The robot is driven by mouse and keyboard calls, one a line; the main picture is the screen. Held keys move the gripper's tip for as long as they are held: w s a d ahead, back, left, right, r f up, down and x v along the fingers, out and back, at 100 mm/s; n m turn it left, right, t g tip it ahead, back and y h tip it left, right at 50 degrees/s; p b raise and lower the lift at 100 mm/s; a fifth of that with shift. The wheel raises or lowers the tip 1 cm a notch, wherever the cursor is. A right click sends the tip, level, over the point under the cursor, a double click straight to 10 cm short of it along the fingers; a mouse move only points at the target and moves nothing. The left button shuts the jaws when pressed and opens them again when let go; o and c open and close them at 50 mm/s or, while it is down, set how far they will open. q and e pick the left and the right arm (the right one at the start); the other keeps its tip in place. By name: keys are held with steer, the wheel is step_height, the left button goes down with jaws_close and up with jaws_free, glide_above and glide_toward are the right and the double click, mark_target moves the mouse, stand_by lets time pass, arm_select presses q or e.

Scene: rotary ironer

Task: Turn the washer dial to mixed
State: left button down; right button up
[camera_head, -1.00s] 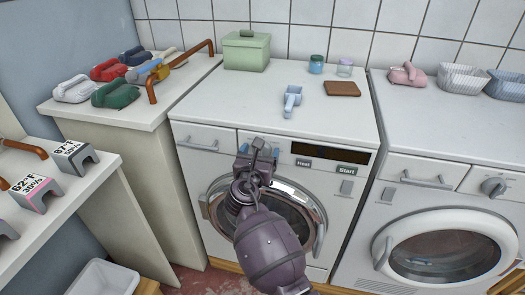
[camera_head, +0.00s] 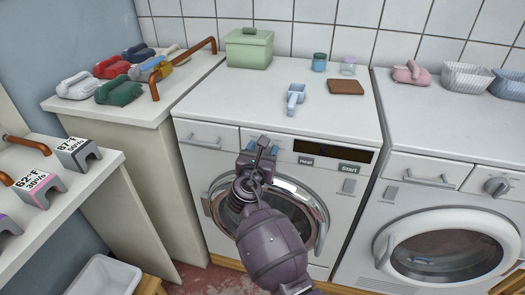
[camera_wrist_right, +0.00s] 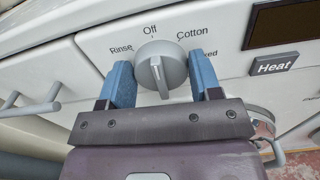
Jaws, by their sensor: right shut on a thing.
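The washer (camera_head: 330,205) is the white front-loader in the middle of the head view. Its grey dial (camera_wrist_right: 160,64) shows in the right wrist view, with the labels Rinse, Off, Cotton and a partly hidden one ending in "xed". The dial's ridge runs roughly up and down, with its upper end toward Off. My right gripper (camera_head: 262,147) is at the washer's front panel and hides the dial in the head view. My left gripper is not in view.
Heat (camera_wrist_right: 274,65) and Start (camera_head: 349,168) buttons sit right of the dial under a dark display. A drawer handle (camera_head: 204,143) sticks out to its left. A blue scoop (camera_head: 295,99) and green box (camera_head: 249,48) stand on the washer top. A second machine (camera_head: 440,215) stands at right.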

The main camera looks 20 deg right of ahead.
steer(key=m, duration=0.4)
steer(key=shift+d, duration=0.1)
steer(key=m+b, duration=0.1)
steer(key=m, duration=0.2)
steer(key=shift+s+f+m, duration=0.1)
steer(key=shift+f+m, duration=0.05)
steer(key=shift+m, duration=0.15)
steer(key=m+b, duration=0.1)
steer(key=m, duration=0.2)
steer(key=shift+d+f+m, duration=0.1)
steer(key=shift+f+m, duration=0.05)
steer(key=shift+m, duration=0.15)
steer(key=m+b, duration=0.2)
steer(key=m, duration=0.4)
